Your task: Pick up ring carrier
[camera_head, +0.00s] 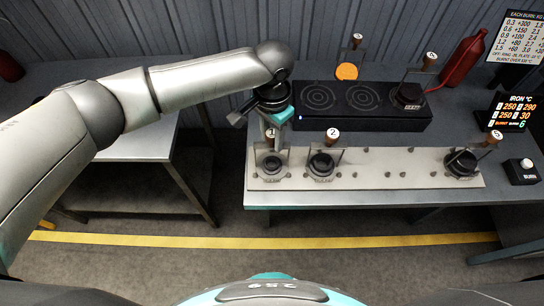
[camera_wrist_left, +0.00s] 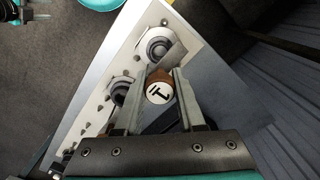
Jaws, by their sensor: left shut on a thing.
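The ring carrier with the wooden knob marked 1 (camera_head: 270,133) is at the left end of the pale plate (camera_head: 375,177). Its thin frame hangs down from the knob to a dark ring (camera_head: 272,165) at the plate; I cannot tell whether it touches. My left gripper (camera_head: 270,122) is above it, pointing down, with its fingers closed around the knob. In the left wrist view the knob (camera_wrist_left: 159,93) shows between the two grey fingers (camera_wrist_left: 158,85), a ring (camera_wrist_left: 157,48) beyond.
Carrier 2 (camera_head: 332,137) stands just right on the plate, and another carrier (camera_head: 496,136) at its right end. A red bottle (camera_head: 463,60) and burn button (camera_head: 524,170) are further right.

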